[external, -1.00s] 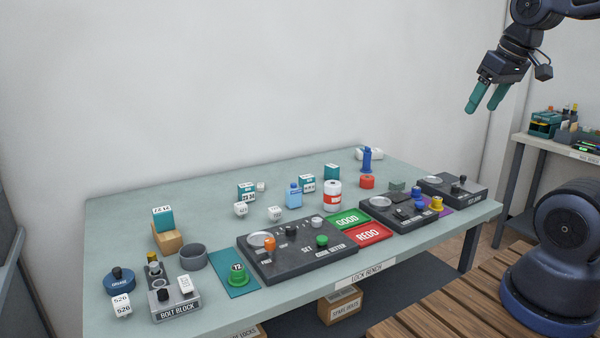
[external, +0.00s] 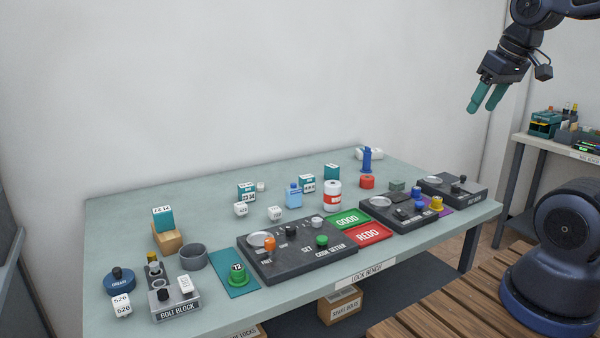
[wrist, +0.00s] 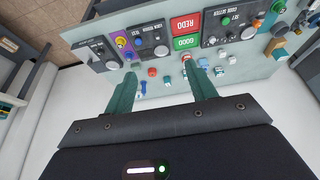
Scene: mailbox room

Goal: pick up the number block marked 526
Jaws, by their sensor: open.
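The white number block marked 526 (external: 122,305) sits at the near left corner of the bench, just left of the bolt block panel. Its number reads on two faces. My gripper (external: 481,97) is open and empty, high above the right end of the bench and far from that block. In the wrist view my gripper's two green fingers (wrist: 163,92) stand apart with nothing between them. I cannot pick out the 526 block in the wrist view.
A blue round knob piece (external: 119,282) stands behind the block, and the bolt block panel (external: 176,302) is close on its right. The code setter panel (external: 298,252) fills the bench middle. Other white blocks (external: 241,209) lie farther back. The back left bench surface is clear.

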